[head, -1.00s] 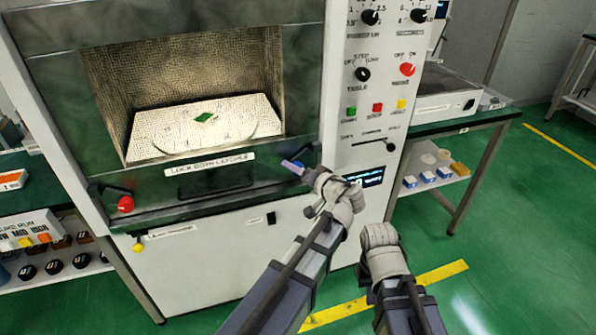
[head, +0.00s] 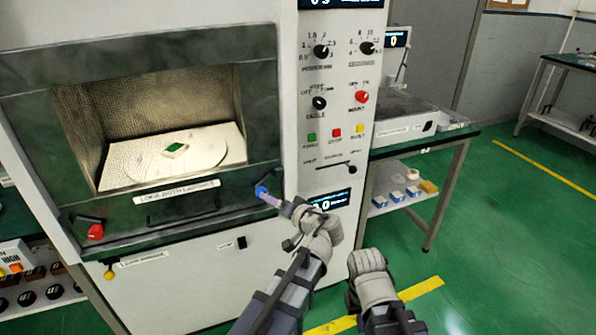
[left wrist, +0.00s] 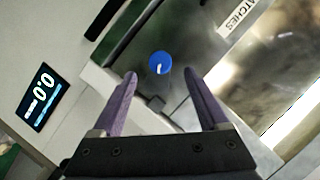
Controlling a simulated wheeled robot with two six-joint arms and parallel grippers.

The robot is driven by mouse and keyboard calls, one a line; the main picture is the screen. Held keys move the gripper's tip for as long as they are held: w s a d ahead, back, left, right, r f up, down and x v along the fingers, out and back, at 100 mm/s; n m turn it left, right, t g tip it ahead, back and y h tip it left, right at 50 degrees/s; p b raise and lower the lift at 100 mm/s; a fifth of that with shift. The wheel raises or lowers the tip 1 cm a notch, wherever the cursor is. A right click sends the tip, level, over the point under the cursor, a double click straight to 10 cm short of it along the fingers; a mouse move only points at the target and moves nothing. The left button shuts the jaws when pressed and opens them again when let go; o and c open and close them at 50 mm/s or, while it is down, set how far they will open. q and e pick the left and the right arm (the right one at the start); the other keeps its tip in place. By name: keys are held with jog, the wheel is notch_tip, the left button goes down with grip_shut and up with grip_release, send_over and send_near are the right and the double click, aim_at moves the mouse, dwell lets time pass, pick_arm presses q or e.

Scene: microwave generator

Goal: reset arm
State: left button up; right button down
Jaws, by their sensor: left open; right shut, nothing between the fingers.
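My left gripper (head: 270,199) is just right of the blue knob. In the left wrist view its purple fingers (left wrist: 164,98) are open and empty, with the blue knob (left wrist: 159,63) ahead of the gap. My right arm's end (head: 368,275) is at the bottom centre, apart from the machine. Its fingers are hard to make out.
The control panel (head: 285,100) with dials and coloured buttons is above the left gripper. A side table (head: 440,150) with a lower shelf stands on the right. A shelf of small items (head: 30,290) is on the left. Green floor is clear at the right.

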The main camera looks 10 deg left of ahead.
pick_arm(q)
jog(key=s+d+f+m+g+h, duration=0.25)
jog(key=s+d+f, duration=0.25)
jog(key=s, duration=0.3)
jog(key=s+d+f+m+g+h, duration=0.1)
jog(key=s+d+f+g+h, duration=0.35)
jog(key=s+f, duration=0.2)
jog(key=s+d+f+m+g+h, duration=0.1)
jog(key=s+d+f+g+h, duration=0.25)
jog(key=s+d, duration=0.35)
notch_tip(320, 180, up, 15)
jog(key=a+p, duration=0.1)
jog(key=p, duration=1.4)
jog(key=shift+s+a+t+p, duration=0.15)
jog(key=shift+s+t+p, duration=0.15)
jog(key=shift+t, duration=0.05)
jog(key=shift+f, duration=0.15)
